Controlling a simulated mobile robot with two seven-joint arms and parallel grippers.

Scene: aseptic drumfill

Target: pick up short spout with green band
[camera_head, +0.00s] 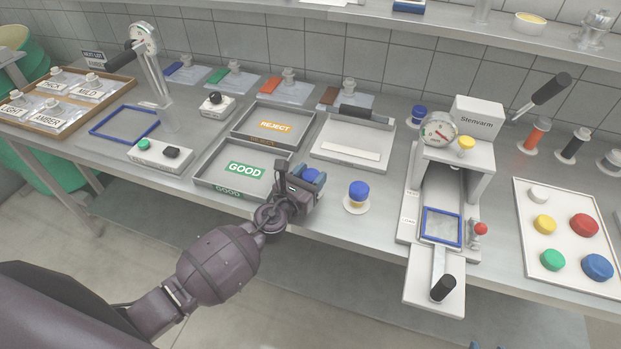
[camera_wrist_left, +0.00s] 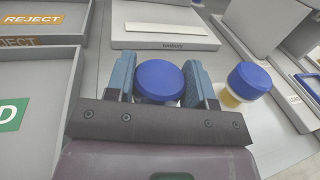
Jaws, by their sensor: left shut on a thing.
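My left gripper (camera_head: 305,182) is at the front of the bench, just right of the GOOD tray. It is shut on a short spout with a blue cap (camera_head: 313,175). In the left wrist view the blue cap (camera_wrist_left: 160,80) sits between the two blue fingers, with a little of a clear body below it. Its band is hidden, so I cannot tell the band's colour. A second blue-capped spout (camera_head: 358,193) with a yellow-amber band stands upright to the right, apart from the gripper; it also shows in the left wrist view (camera_wrist_left: 246,82).
The GOOD tray (camera_head: 204,178) and REJECT tray (camera_head: 243,126) lie to the left and behind. A shallow white tray (camera_head: 332,154) is behind the gripper. A Stenvarm press (camera_head: 480,118) stands right, with a board of coloured caps (camera_head: 562,222) beyond it.

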